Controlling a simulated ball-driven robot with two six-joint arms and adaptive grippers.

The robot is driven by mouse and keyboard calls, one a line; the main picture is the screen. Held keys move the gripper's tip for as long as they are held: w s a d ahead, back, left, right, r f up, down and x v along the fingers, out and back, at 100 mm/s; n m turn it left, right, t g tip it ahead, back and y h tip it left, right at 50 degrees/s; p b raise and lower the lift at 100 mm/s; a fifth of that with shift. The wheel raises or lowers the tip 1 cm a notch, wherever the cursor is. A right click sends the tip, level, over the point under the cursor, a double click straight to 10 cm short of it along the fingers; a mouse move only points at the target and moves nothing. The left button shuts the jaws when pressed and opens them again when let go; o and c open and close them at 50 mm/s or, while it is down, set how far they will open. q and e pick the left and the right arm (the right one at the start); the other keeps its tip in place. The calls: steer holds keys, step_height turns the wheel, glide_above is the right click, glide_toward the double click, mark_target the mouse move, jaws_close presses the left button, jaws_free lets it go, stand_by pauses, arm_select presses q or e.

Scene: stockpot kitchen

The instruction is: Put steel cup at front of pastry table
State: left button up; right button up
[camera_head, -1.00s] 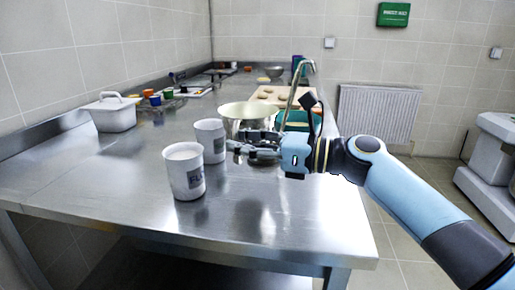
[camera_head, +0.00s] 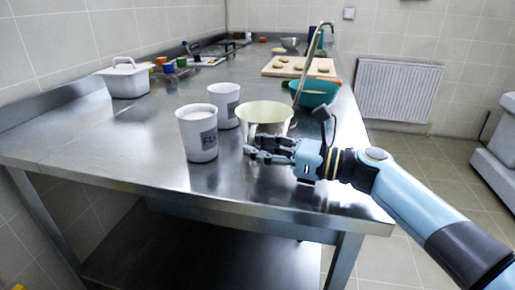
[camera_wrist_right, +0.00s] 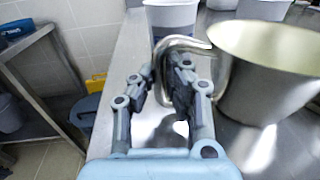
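The steel cup (camera_head: 265,112), wide with a pale inside and a bent handle, is upright over the near part of the steel pastry table (camera_head: 130,150). My right gripper (camera_head: 254,149) is in front of it and hides its lower part. In the wrist view the fingers (camera_wrist_right: 165,76) are closed around the handle, and the cup (camera_wrist_right: 262,75) is right of them. I cannot tell whether the cup's base touches the table. My left gripper is not in view.
Two white canisters, a nearer one (camera_head: 197,134) and a farther one (camera_head: 224,104), stand left of the cup. A teal bowl (camera_head: 316,93) and a wooden board (camera_head: 300,66) are behind it. A lidded white box (camera_head: 124,80) stands at the left. The near-left tabletop is clear.

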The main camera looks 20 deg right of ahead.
steer(key=o, duration=0.4)
steer(key=shift+o, duration=0.2)
steer(key=shift+r, duration=0.2)
steer(key=v, duration=1.2)
steer(key=shift+b, duration=0.35)
steer(key=shift+o, duration=0.3)
steer(key=o, duration=1.3)
steer(key=shift+o, duration=0.2)
